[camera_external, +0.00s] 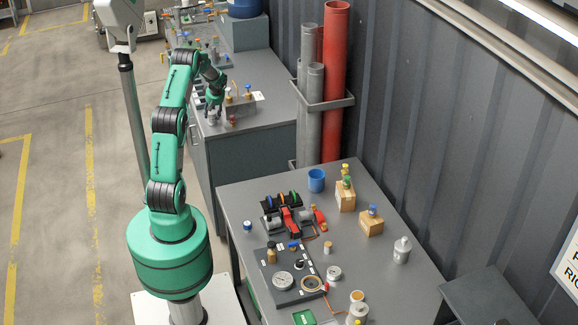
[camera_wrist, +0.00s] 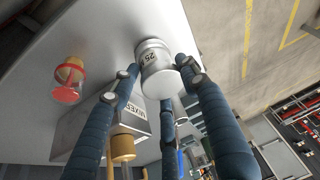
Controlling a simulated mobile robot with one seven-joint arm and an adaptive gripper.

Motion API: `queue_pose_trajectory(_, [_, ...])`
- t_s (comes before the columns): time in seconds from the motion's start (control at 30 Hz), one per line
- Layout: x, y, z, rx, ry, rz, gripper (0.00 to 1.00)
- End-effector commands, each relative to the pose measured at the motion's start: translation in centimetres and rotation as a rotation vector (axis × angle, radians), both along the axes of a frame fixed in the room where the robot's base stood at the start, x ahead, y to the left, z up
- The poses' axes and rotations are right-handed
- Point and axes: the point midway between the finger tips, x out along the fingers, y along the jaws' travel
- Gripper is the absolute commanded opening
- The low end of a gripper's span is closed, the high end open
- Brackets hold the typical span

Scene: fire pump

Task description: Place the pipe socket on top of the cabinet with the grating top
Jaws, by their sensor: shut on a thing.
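My gripper (camera_external: 213,104) is low over the far grey workbench (camera_external: 268,88), at the end of my outstretched green arm. In the wrist view its blue-grey fingers (camera_wrist: 157,78) are shut on a light grey cylinder marked 25 (camera_wrist: 154,66), which I take for the pipe socket. The socket is near or on the light grey bench surface (camera_wrist: 115,30); I cannot tell if it touches. In the external view it is too small and hidden by the fingers to make out. No grating top shows clearly, so I cannot tell which cabinet is meant.
A box marked MIXER (camera_wrist: 118,110) with knobs stands close beside the fingers. A red-and-yellow knob (camera_wrist: 68,80) is close by. The nearer table (camera_external: 395,275) holds several fittings, valves and a gauge panel. Tall grey and red pipes (camera_external: 333,85) stand against the wall.

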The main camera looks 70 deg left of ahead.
Motion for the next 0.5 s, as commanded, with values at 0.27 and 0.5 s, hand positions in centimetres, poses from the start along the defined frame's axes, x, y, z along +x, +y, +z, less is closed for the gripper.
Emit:
queue_pose_trajectory(0.27, [0.03, 0.06, -0.33, 0.001, -0.001, 0.000, 0.12])
queue_pose_trajectory(0.5, [0.01, 0.02, -0.63, 0.001, 0.000, 0.000, 0.50])
